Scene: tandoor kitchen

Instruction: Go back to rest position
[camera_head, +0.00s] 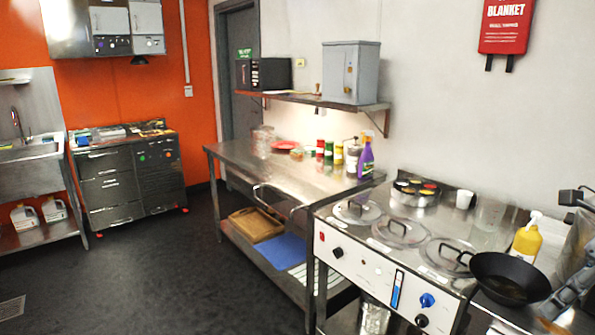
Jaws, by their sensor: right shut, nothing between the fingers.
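My right gripper (553,308) shows at the lower right edge, partly cut off by the frame. It is shut and empty, beside a black pan (508,280). The pan is at the right end of the steel cooking unit (375,270). I cannot tell whether the gripper touches the pan. My left gripper is not in view.
The unit's top holds several round lids (400,232), a spice tin (418,192), a white cup (464,199) and a yellow bottle (527,238). A steel table (240,155) adjoins it. The dark floor (150,265) is clear at left.

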